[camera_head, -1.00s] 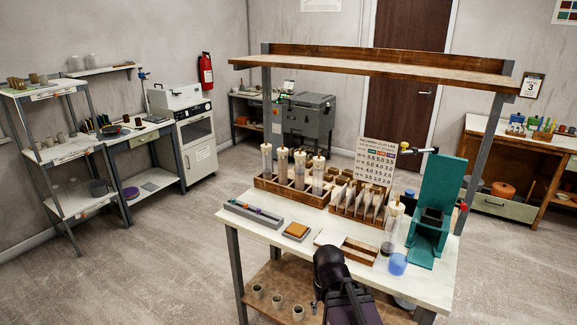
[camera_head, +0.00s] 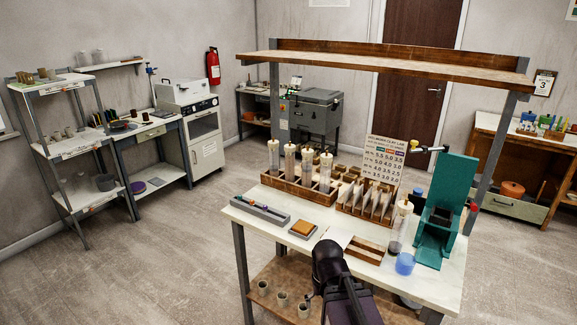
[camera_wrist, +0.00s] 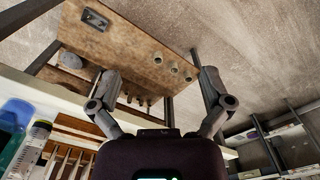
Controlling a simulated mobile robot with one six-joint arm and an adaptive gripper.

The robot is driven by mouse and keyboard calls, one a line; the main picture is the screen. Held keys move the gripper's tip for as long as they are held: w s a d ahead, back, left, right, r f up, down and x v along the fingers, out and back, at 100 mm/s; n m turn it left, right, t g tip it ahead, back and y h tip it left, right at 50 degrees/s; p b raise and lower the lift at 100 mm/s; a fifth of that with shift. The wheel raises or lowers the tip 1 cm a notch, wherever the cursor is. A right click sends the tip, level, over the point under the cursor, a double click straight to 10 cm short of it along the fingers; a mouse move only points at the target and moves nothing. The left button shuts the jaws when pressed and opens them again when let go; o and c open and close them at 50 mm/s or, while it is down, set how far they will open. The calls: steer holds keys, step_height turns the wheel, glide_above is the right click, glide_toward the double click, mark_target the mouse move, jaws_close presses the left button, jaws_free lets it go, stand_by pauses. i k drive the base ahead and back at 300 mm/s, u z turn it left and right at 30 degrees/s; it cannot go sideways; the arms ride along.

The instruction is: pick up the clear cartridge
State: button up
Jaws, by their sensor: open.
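Several clear tube cartridges with cream caps stand in a wooden rack at the back of the bench; the leftmost cartridge (camera_head: 273,158) looks clear. Another capped cartridge (camera_head: 399,228) stands alone at the bench's right, beside a blue cup (camera_head: 405,263). I cannot tell which is meant. In the wrist view a graduated clear tube (camera_wrist: 28,150) shows at lower left. My gripper (camera_wrist: 158,82) is open and empty, fingers spread wide, with the bench's lower shelf beyond them. In the head view my dark arm reaches the bench's front edge; the fingertips are not clear there.
The wooden rack (camera_head: 284,184), a divided card rack (camera_head: 351,208) and a teal press (camera_head: 444,210) stand on the white bench. An overhead shelf (camera_head: 390,75) spans above it. Small cups (camera_head: 282,298) stand on the lower shelf (camera_head: 262,282). The floor at left is open.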

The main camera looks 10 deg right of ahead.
mark_target(290, 157)
steer(key=z, duration=1.2)
steer(key=k, duration=0.1)
steer(key=u, duration=2.8)
steer(key=i, duration=2.5)
